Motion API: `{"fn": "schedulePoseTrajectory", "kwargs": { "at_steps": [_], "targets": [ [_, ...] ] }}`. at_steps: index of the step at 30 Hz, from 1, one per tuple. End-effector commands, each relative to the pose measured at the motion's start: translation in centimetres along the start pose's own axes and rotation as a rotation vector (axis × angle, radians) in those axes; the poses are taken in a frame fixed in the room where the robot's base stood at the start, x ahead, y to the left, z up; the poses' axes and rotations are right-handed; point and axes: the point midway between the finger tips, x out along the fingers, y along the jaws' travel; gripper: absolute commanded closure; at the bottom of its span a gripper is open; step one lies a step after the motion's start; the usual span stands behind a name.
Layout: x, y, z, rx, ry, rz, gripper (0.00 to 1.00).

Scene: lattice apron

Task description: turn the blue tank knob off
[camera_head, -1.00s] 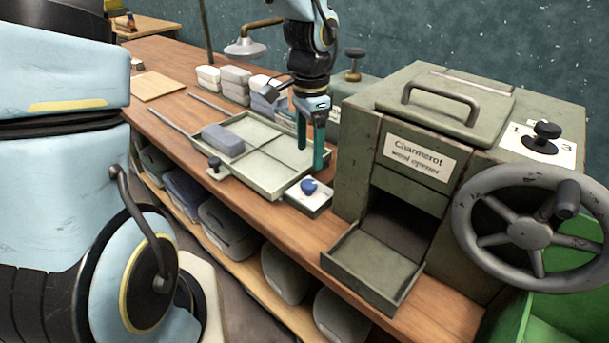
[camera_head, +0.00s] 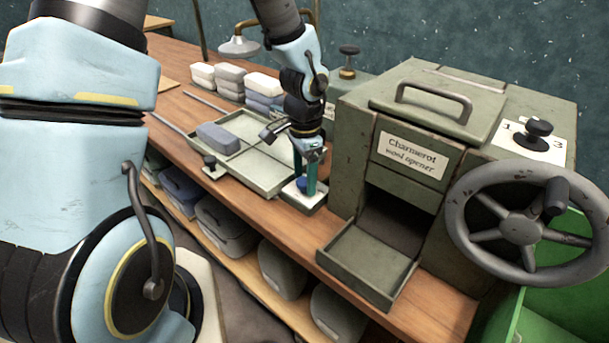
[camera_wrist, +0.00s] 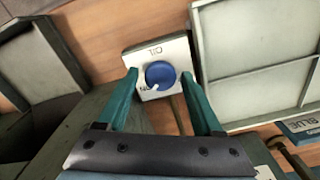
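The blue knob (camera_head: 301,183) sits on a small white plate (camera_head: 290,194) at the front edge of the bench, between the tray and the green machine. In the wrist view the knob (camera_wrist: 160,74) has a white mark at its lower left, beside a small label that looks like "ON". In the wrist view my gripper (camera_wrist: 159,74) is open, with gaps between fingers and knob.
A divided tray (camera_head: 265,178) with a grey block (camera_head: 218,137) lies beside the plate. The green machine (camera_head: 390,190) with a handwheel (camera_head: 520,230) and a black knob (camera_head: 539,130) stands right. Stacked blocks (camera_head: 230,75) are behind. Bins fill the shelf below.

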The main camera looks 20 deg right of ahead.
Motion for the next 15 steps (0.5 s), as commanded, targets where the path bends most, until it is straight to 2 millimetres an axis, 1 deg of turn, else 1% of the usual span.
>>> {"fn": "schedulePoseTrajectory", "kwargs": {
  "at_steps": [1,2,15],
  "targets": [
    [-0.01,0.0,0.0,0.0,0.0,0.0,0.39],
    [-0.01,-0.01,0.0,0.0,0.0,0.0,0.42],
    [-0.03,0.01,0.0,0.0,0.0,0.0,0.92]
  ]
}}
